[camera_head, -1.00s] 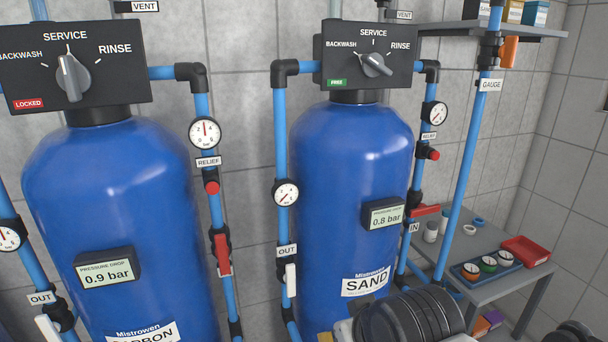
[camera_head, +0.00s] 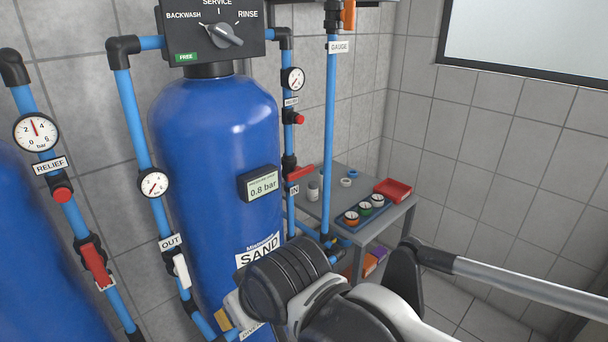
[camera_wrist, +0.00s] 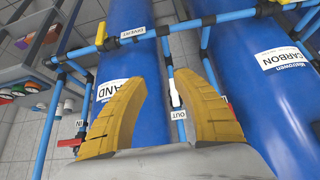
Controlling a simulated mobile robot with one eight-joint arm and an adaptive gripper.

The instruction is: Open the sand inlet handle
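The sand tank (camera_head: 215,150) is a blue cylinder labelled SAND. Its inlet handle (camera_head: 301,173) is a red lever on the blue pipe at the tank's right, by the IN label (camera_head: 293,190); it sticks out across the pipe. In the wrist view the red handle (camera_wrist: 70,142) shows at lower left, beside the IN label. My gripper (camera_wrist: 160,80) has yellow fingers, spread open with nothing between them, in front of the SAND tank and apart from the handle. In the head view my arm hides most of the gripper.
A grey table (camera_head: 395,222) with a blue tray and a red bin (camera_head: 393,190) stands right of the inlet pipe. The white OUT handle (camera_head: 181,271) is on the left pipe. A yellow lever (camera_wrist: 100,33) shows in the wrist view. Floor on the right is partly clear.

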